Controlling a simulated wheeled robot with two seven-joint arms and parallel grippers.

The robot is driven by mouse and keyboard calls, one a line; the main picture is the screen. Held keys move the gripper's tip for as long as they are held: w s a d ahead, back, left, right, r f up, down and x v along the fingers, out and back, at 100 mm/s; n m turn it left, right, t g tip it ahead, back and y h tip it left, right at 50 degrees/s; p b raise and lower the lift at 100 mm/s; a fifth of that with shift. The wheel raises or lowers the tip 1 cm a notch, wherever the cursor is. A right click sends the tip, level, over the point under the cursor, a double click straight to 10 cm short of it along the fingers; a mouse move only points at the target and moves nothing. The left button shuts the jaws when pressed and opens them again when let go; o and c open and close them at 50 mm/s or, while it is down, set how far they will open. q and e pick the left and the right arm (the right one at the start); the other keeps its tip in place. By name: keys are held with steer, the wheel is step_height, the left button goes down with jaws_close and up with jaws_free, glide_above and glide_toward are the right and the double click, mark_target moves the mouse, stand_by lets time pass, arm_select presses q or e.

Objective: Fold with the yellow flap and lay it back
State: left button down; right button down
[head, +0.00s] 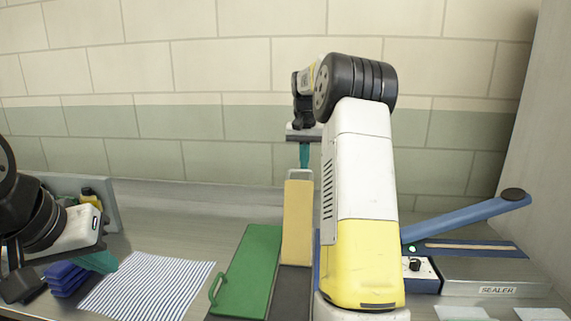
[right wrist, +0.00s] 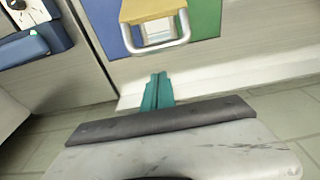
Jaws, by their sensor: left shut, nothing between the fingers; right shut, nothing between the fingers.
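The yellow flap (head: 298,225) is a narrow panel between the green flap (head: 250,270) and a blue panel that my right arm mostly hides in the head view. A pale loop handle (head: 300,174) is at the yellow flap's far end. The loop also shows in the right wrist view (right wrist: 160,48), below the yellow edge (right wrist: 150,9), with blue (right wrist: 108,28) and green (right wrist: 206,20) on either side. My right gripper (head: 305,160) is shut and empty just beyond the handle; its teal fingers (right wrist: 158,90) look apart from it. My left gripper (head: 108,261) is shut and empty above the striped cloth's left side.
A striped cloth (head: 150,288) and stacked blue pouches (head: 66,280) lie at left, before a grey bin (head: 108,200). A sealer (head: 490,276) with a raised blue lever (head: 460,220) stands at right. A tiled wall closes off the back. The counter behind the green flap is clear.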

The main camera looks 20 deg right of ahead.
steer(key=shift+s+a+r, duration=0.25)
steer(key=shift+s+a, duration=0.05)
steer(key=shift+s, duration=0.4)
steer(key=shift+s+a+r, duration=0.2)
steer(key=shift+s+a, duration=0.1)
steer(key=shift+s, duration=0.4)
